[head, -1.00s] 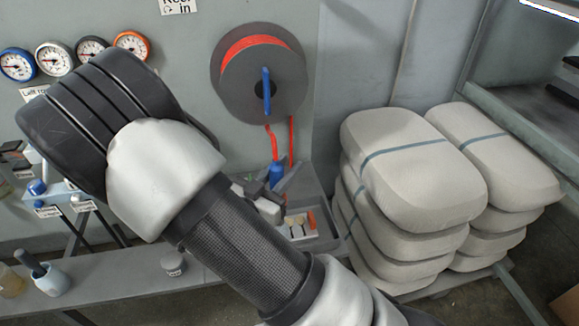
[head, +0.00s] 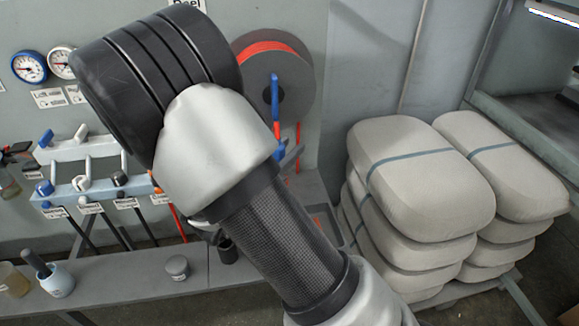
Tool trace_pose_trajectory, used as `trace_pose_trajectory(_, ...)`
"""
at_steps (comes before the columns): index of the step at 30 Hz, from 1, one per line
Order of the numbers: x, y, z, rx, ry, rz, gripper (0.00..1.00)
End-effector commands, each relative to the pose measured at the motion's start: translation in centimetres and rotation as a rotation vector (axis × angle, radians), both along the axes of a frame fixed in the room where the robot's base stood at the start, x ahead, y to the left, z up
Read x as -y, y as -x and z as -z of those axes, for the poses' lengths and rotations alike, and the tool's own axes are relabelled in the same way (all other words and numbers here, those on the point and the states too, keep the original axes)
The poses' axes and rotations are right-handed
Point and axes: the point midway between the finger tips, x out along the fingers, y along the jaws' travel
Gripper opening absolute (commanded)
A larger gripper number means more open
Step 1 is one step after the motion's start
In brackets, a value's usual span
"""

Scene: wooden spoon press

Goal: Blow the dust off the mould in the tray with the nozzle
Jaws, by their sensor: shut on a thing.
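My arm crosses the middle of the head view and hides most of my gripper (head: 291,156). Only a grey sliver of it shows at the arm's right edge. It is shut on the blue nozzle (head: 280,138), of which a small part shows, with the red hose (head: 298,132) beside it. The grey tray (head: 335,236) lies on the bench below, mostly behind the arm. A bit of orange shows in it. The mould and any dust on it are hidden.
A hose reel (head: 300,85) hangs on the wall. Stacked pale sacks (head: 415,165) stand at the right. A tool rack (head: 85,190) is at the left. A small grey pot (head: 177,267) and a light-blue cup (head: 58,280) stand on the bench (head: 125,280).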

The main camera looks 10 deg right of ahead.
Motion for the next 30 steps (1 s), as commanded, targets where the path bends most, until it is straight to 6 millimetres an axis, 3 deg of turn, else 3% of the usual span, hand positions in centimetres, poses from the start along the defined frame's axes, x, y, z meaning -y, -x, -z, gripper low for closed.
trace_pose_trajectory(30,0.0,-0.1,3.2,0.001,0.001,-0.001,0.0)
